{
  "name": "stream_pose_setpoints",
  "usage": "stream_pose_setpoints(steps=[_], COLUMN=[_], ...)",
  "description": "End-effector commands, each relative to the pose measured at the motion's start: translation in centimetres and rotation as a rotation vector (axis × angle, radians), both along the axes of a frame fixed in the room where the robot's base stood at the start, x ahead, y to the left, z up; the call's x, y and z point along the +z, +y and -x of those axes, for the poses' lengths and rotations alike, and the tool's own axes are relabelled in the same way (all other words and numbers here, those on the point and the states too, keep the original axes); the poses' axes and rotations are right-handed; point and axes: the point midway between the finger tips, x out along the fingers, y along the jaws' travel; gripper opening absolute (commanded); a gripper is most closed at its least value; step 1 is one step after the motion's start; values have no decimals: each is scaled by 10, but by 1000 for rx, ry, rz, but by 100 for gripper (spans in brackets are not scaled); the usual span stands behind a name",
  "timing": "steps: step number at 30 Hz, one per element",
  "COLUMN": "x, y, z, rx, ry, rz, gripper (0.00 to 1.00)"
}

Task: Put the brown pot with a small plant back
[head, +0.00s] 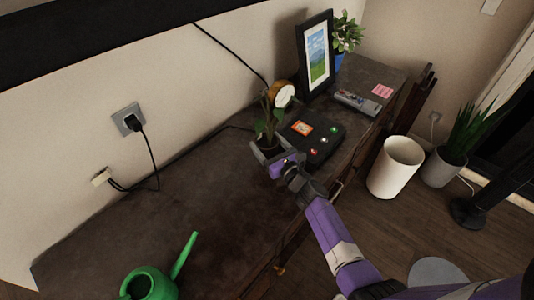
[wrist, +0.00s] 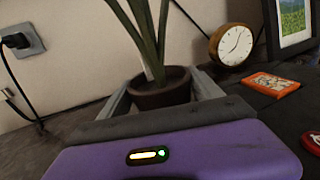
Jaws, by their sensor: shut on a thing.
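The brown pot (wrist: 161,95) stands upright between the two fingers of my gripper (head: 270,153), which is shut on it. Its small plant (head: 264,122) rises above the gripper, with long green stems (wrist: 146,38) in the wrist view. The pot is over the dark cabinet top (head: 190,190), near the wall side of a black box. I cannot tell whether its base touches the surface. Its lower part is hidden by my gripper in the wrist view.
A black box (head: 322,140) with an orange card and buttons lies right of the pot. A round clock (head: 284,95) and a picture frame (head: 316,55) stand behind. A green watering can (head: 152,281) is at the near left. The cabinet's left middle is clear.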

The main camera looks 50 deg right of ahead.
Motion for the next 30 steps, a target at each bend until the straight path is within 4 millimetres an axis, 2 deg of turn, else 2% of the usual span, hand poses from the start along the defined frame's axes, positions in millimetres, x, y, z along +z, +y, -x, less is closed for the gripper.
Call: stream_pose_setpoints(steps=[1,6,21,22,25,30], x=[-11,-33,-40,-40,-40,-40], y=[0,0,0,0,0,0], z=[0,-1,0,0,0,0], rx=[0,1,1,0,0,0], ry=[1,0,-2,1,1,1], rz=[-1,0,2,1,0,0], gripper=[16,16,16,78,96,96])
